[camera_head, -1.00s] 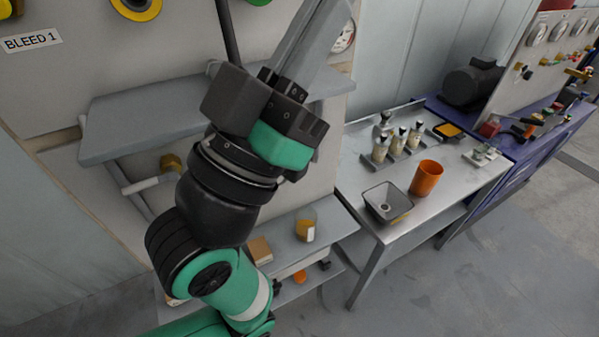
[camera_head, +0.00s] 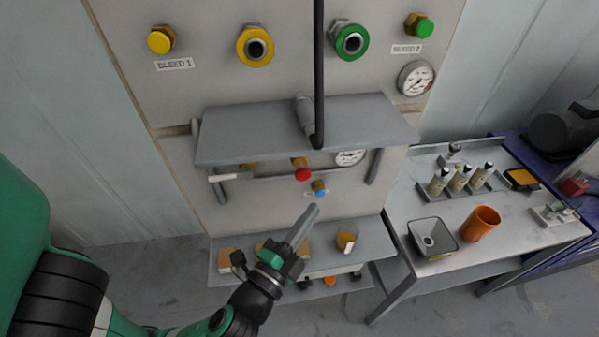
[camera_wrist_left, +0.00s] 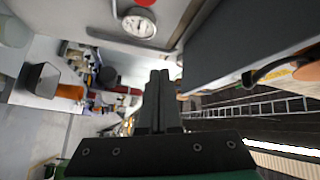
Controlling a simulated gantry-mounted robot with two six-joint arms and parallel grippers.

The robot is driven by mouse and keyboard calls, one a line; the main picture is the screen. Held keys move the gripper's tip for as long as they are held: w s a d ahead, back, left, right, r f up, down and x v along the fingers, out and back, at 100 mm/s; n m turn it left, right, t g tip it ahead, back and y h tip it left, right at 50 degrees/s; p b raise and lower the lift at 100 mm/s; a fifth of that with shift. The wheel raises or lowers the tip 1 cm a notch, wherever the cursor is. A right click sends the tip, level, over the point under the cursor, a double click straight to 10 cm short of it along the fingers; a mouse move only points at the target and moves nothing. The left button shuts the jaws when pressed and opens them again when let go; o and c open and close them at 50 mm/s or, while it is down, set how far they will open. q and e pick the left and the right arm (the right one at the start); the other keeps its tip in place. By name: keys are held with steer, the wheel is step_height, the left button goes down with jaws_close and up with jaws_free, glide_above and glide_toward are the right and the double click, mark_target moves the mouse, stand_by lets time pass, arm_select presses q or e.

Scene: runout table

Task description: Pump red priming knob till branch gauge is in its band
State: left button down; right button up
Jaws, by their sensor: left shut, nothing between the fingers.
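The red knob (camera_head: 303,174) sits on the panel under the grey shelf, with a blue knob (camera_head: 320,192) just below and right of it. A round white gauge (camera_head: 350,157) is right of the red knob, partly covered by the shelf edge. A second gauge (camera_head: 416,78) is higher at right; I cannot read either. The left wrist view shows a gauge (camera_wrist_left: 138,24) and part of a red round thing (camera_wrist_left: 145,2) at its top edge. My left gripper (camera_head: 315,209) is shut and empty, its tips below the blue knob in the picture and apart from the red knob.
The grey shelf (camera_head: 240,135) overhangs the knobs, and a dark vertical hose (camera_head: 319,60) hangs before the panel. A lower shelf (camera_head: 375,248) holds a jar (camera_head: 346,242). An orange cup (camera_head: 481,223) and a grey bin (camera_head: 432,239) stand on the side bench.

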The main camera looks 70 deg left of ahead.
arm_select(q)
steer(key=s+f+m+g+p, duration=0.1)
steer(key=s+f+m+p, duration=0.1)
steer(key=s, duration=0.4)
steer(key=shift+s+a+f+m+h+p, duration=0.35)
steer(key=shift+f+m+h+p, duration=0.1)
steer(key=shift+m, duration=0.55)
arm_select(e)
step_height(320, 180, up, 4)
steer(key=shift+r, duration=0.1)
arm_select(q)
steer(key=p, duration=0.2)
glide_toward(309, 175)
steer(key=w, duration=0.4)
steer(key=a, duration=0.1)
steer(key=a+p, duration=0.1)
steer(key=a, duration=0.1)
steer(key=shift+w+a, duration=0.25)
steer(key=shift+a, duration=0.05)
arm_select(e)
step_height(309, 175, up, 4)
steer(key=shift+f, duration=0.25)
